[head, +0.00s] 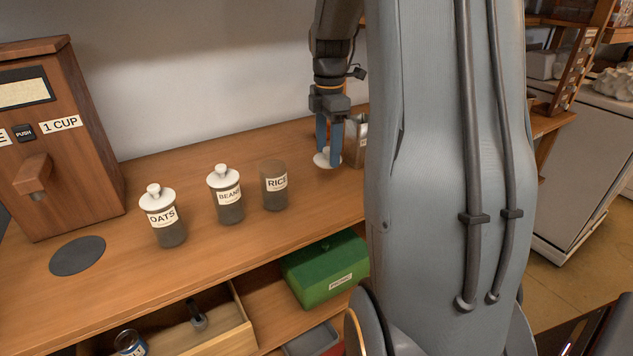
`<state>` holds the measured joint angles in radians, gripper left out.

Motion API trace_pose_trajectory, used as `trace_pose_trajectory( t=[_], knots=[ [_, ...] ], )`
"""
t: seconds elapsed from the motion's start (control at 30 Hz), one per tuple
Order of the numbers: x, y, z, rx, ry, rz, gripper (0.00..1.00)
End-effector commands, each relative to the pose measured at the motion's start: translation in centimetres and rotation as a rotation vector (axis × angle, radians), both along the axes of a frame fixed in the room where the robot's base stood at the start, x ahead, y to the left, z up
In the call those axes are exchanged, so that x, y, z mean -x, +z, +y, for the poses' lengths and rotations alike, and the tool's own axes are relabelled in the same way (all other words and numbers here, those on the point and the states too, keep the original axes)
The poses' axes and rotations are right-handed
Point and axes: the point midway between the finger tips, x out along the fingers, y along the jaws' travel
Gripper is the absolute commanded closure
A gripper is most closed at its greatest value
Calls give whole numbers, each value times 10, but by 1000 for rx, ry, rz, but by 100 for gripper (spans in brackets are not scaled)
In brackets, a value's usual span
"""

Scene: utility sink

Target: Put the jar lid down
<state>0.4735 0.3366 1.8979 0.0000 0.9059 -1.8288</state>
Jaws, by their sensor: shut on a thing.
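My gripper (328,143) points down at the back right of the wooden counter and is shut on the white jar lid (322,161). The lid is at or just above the counter top; I cannot tell if it touches. The RICE jar (275,188) stands upright to the left of the lid, with no lid on it. The BEANS jar (228,203) and the OATS jar (168,229) stand further left, each with a white knobbed lid on.
A metallic container (358,145) stands close to the right of my gripper, partly hidden by my arm. A wooden dispenser (50,130) stands at the far left by a dark round pad (78,256). A green box (324,270) sits below the counter. The counter's front strip (215,262) is clear.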

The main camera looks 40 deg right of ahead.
Motion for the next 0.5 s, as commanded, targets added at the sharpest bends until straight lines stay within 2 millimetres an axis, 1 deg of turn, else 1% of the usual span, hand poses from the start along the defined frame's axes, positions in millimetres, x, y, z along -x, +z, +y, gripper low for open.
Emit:
trace_pose_trajectory(
  t=[0.3, 0.5],
  knots=[
    [2, -48, 0, -2, -2, 5, 66],
    [1, -66, 1, -2, -1, 4, 66]
  ],
)
